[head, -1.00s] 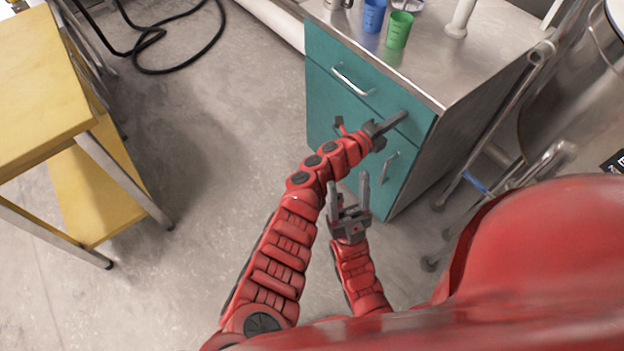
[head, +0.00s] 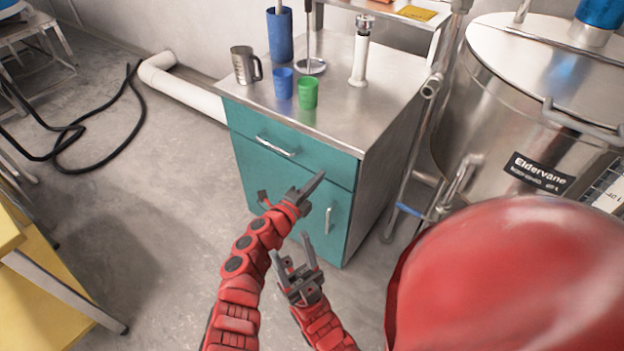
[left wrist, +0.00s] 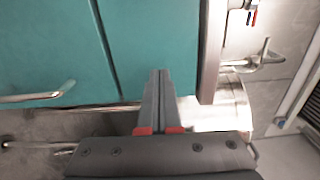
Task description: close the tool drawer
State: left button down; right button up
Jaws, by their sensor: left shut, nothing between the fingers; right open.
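The tool drawer (head: 300,150) is the teal top front of the cabinet under the steel top, with a silver bar handle (head: 276,146). Its front looks flush with the cabinet; any small gap is too fine to tell. My left gripper (head: 321,175) is shut and empty, in front of the lower right part of the drawer and the door top. In the left wrist view its fingers (left wrist: 158,74) overlap the teal drawer front (left wrist: 150,35); contact is unclear. My right gripper (head: 291,246) is open and empty, lower, in front of the cabinet's base.
A door (head: 338,200) with a vertical handle (head: 328,220) is below the drawer. A metal mug (head: 243,66), blue cup (head: 282,85) and green cup (head: 308,92) stand on top. A steel tank (head: 500,110) is at right, a yellow table (head: 45,285) at left.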

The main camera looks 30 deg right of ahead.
pick_arm(q)
jog(key=p+v, duration=0.1)
jog(key=v, duration=0.8)
jog(key=shift+a, duration=0.25)
